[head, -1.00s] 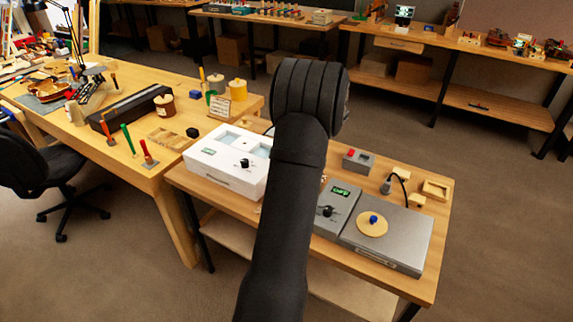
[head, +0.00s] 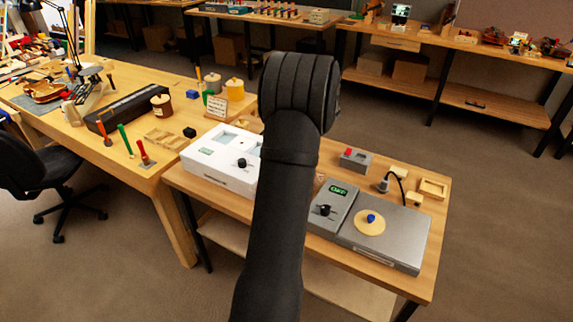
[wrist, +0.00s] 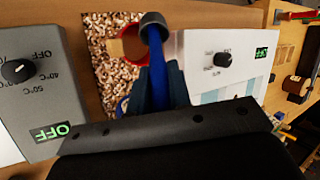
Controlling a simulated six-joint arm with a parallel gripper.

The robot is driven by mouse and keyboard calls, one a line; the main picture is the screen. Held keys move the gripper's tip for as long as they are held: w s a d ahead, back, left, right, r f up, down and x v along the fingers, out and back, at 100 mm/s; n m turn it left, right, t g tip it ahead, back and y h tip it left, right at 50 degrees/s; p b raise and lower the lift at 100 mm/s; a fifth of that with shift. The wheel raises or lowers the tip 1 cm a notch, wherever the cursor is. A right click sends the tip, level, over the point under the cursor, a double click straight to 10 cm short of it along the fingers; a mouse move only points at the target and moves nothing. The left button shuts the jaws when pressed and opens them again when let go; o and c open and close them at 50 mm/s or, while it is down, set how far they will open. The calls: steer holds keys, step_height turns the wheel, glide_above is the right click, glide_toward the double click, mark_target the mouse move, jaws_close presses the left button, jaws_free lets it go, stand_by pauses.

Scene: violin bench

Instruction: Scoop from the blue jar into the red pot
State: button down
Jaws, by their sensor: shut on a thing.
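In the wrist view my gripper (wrist: 163,98) is shut on the blue handle of a scoop (wrist: 160,62). The scoop's dark round head (wrist: 154,24) is over the right rim of the red pot (wrist: 136,60). I cannot tell whether the scoop holds anything. The red pot has a brown inside and stands on a speckled brown-and-white mat (wrist: 101,74). A tan piece shows at the pot's left side. In the head view my arm hides the gripper, the scoop and the pot.
A white box with a dial (head: 215,170) stands left of my arm, and a grey control box (head: 333,207) with a steel plate (head: 410,240) stands right. A red-buttoned box (head: 356,160) is behind them. Several jars, including a brown jar (head: 161,106), stand on the left bench.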

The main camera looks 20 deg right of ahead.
steer(key=a+r+t+h, duration=0.1)
steer(key=h, duration=0.1)
steer(key=s+a+r+h, duration=0.1)
steer(key=h, duration=0.1)
steer(key=shift+n+t, duration=0.4)
steer(key=a+h, duration=0.1)
steer(key=t+h, duration=0.1)
steer(key=s+a+r+h, duration=0.1)
steer(key=h, duration=0.1)
steer(key=shift+a+n+t, duration=0.3)
steer(key=shift+r, duration=1.75)
steer(key=w+d+r+t+h, duration=0.1)
steer(key=w+d+r, duration=0.1)
steer(key=w+d, duration=0.85)
step_height(320, 180, down, 13)
steer(key=s+d, duration=0.1)
steer(key=shift+d+r, duration=0.1)
steer(key=shift+r, duration=0.05)
